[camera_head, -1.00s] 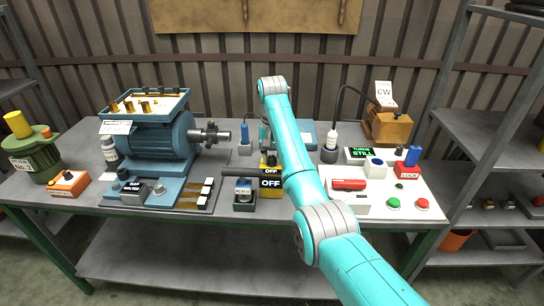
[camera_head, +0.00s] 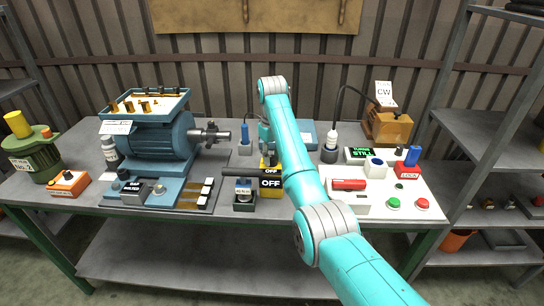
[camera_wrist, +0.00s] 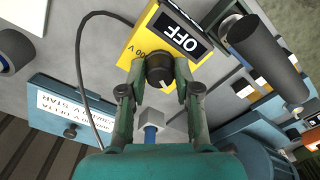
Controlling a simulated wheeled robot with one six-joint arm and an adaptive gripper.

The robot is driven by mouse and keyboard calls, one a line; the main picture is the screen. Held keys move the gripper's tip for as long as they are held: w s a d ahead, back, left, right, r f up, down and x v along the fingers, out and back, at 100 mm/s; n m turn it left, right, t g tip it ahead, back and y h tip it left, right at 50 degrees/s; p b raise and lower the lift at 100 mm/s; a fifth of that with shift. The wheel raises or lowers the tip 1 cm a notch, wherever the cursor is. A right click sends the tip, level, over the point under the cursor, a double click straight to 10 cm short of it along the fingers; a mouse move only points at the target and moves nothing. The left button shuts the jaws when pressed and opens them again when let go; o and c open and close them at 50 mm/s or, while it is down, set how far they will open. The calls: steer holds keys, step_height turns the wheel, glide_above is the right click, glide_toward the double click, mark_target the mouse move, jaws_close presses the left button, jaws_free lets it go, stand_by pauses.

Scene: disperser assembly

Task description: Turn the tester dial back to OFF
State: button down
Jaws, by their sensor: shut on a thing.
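The yellow tester (camera_head: 270,193) stands on the bench left of my arm, and its display reads OFF in both views. In the wrist view the tester (camera_wrist: 143,42) is at the top centre, with its black round dial (camera_wrist: 160,70) facing the camera. A pale pointer mark shows on the dial's lower right. My gripper (camera_wrist: 162,82) has one finger on each side of the dial and is shut on it. In the head view my gripper (camera_head: 268,148) is behind the tester's top, and the dial is mostly hidden.
A blue motor (camera_head: 160,140) stands to the left. A dark cylinder (camera_wrist: 262,58) lies close to the tester's right in the wrist view. A black cable (camera_wrist: 80,55) runs at left. A white control panel (camera_head: 385,197) is right of my arm.

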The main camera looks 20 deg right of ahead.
steer(key=shift+n, duration=0.5)
steer(key=c, duration=0.8)
jaws_free()
